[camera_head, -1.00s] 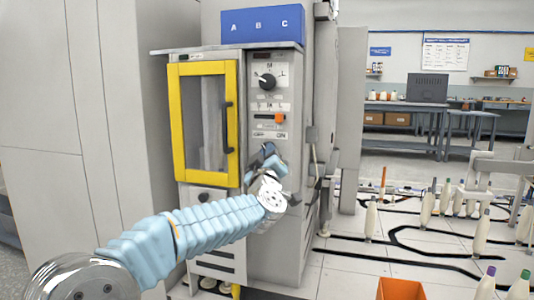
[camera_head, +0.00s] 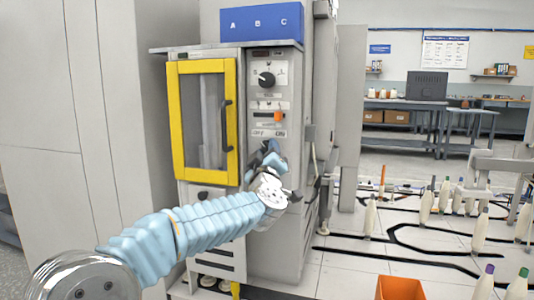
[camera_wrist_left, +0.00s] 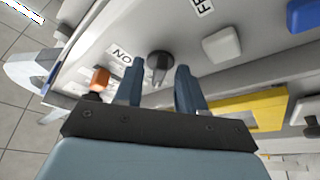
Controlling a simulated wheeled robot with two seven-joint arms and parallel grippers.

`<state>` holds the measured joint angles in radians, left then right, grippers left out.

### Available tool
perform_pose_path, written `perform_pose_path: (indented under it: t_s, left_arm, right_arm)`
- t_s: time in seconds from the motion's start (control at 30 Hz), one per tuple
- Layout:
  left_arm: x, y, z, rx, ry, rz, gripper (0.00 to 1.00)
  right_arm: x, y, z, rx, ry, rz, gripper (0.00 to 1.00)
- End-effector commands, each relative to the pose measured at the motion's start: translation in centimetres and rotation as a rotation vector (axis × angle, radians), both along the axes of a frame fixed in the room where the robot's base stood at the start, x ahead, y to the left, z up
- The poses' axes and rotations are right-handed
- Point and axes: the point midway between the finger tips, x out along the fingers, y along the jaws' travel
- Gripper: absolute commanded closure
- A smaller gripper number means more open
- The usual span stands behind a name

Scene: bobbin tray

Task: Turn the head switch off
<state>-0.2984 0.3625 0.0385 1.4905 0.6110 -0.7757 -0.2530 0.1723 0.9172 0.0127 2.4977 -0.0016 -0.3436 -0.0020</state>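The grey machine (camera_head: 285,205) carries a panel with OFF and ON labels (camera_head: 269,133). Above them are an orange switch (camera_head: 278,116) and a large black rotary knob (camera_head: 266,79). My left gripper (camera_head: 267,150) is in front of the panel, just below the labels, and hides what lies behind it. In the left wrist view, the left gripper (camera_wrist_left: 160,80) is open and empty. A black knob (camera_wrist_left: 158,63) shows between its fingertips, next to the ON label (camera_wrist_left: 121,57); I cannot tell whether they touch. An orange knob (camera_wrist_left: 98,79) is left of the fingers. My right gripper is not in view.
A yellow-framed door (camera_head: 174,120) with a dark handle is left of the panel. A blue box (camera_head: 262,24) sits on top of the machine. An orange bin (camera_head: 400,289) and several bobbins (camera_head: 370,217) stand to the right.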

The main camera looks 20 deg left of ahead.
Motion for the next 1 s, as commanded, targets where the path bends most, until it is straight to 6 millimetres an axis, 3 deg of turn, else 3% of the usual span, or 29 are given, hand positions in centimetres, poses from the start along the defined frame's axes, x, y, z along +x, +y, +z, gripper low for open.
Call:
perform_pose_path:
  t_s: [0.17,0.27,0.7,1.0]
  left_arm:
    - [-0.5,-0.2,-0.2,0.000,0.001,-0.001,0.61]
    - [-1.9,-0.5,-0.7,0.000,0.000,-0.001,0.61]
    - [-11.1,-2.7,-3.5,0.000,-0.001,-0.002,0.61]
    - [-12.9,-3.0,-4.0,0.000,0.000,0.000,0.61]
  right_arm:
    - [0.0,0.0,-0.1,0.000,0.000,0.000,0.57]
    - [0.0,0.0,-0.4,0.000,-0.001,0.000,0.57]
    - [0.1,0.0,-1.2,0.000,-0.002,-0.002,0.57]
    - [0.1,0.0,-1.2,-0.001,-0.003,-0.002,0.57]
